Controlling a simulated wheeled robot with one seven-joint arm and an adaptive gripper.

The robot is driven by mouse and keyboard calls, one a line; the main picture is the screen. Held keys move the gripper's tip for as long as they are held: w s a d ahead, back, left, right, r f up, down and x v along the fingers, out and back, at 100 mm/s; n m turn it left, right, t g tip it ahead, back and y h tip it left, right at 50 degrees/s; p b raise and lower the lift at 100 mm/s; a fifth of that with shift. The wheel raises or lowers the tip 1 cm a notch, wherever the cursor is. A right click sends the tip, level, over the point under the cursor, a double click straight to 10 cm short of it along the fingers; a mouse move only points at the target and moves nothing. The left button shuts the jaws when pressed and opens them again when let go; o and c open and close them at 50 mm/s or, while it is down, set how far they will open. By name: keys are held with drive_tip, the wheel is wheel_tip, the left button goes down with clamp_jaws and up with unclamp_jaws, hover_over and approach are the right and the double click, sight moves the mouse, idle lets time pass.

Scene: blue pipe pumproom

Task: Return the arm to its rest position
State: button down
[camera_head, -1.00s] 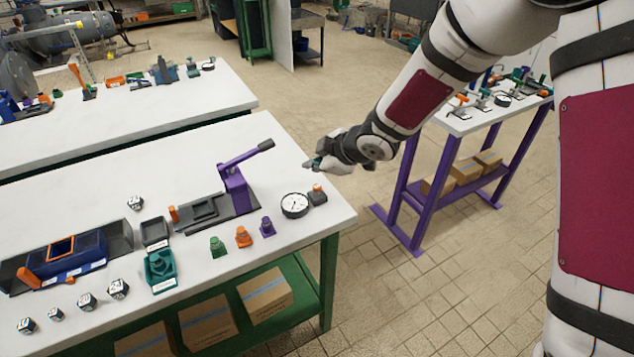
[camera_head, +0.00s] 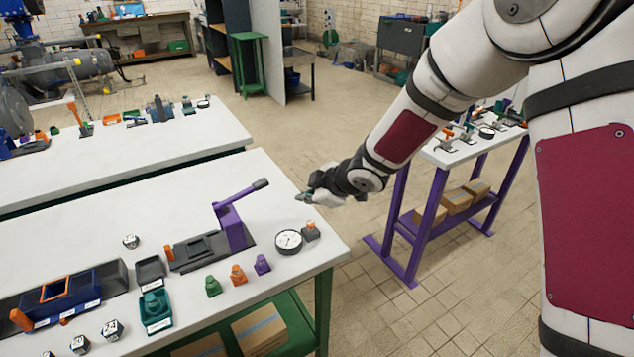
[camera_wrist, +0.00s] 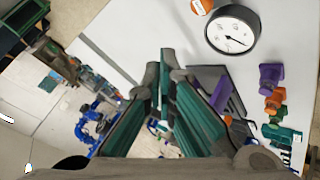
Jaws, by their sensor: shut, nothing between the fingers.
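My gripper (camera_head: 303,197) is at the end of my arm, above the right edge of the near white table. In the head view it is small, beyond the purple lever press (camera_head: 234,222). In the wrist view the teal fingers of my gripper (camera_wrist: 166,62) lie close together with nothing held between them. The arm reaches down from the upper right, with its elbow at the top of the head view. The gripper is apart from the round gauge (camera_head: 288,241), which also shows in the wrist view (camera_wrist: 232,30).
Small green (camera_head: 213,286), orange (camera_head: 238,275) and purple (camera_head: 262,264) pieces stand on the near table (camera_head: 110,205). A purple-legged stand (camera_head: 432,215) with boxes is at the right. Another white table (camera_head: 60,175) is behind. Tiled floor between the near table and stand is clear.

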drive_tip(key=s+d+r+m+t+h+p, duration=0.1)
drive_tip(key=s+d+r+m+h, duration=0.4)
drive_tip(key=d+r, duration=0.5)
drive_tip(key=s+d+r+m+h, duration=0.3)
drive_tip(key=s+d+r+m, duration=0.2)
drive_tip(key=s+d+r, duration=0.45)
drive_tip(key=s+d+m+g, duration=0.1)
drive_tip(key=s+m, duration=0.3)
drive_tip(key=s, duration=0.7)
drive_tip(key=s+d+r+m+g+y+p, duration=0.1)
drive_tip(key=s+d+m, duration=0.3)
drive_tip(key=s, duration=0.7)
drive_tip(key=shift+s+d+g, duration=0.3)
drive_tip(key=shift+d+g, duration=0.05)
drive_tip(key=shift+g, duration=0.25)
drive_tip(key=shift+r, duration=0.1)
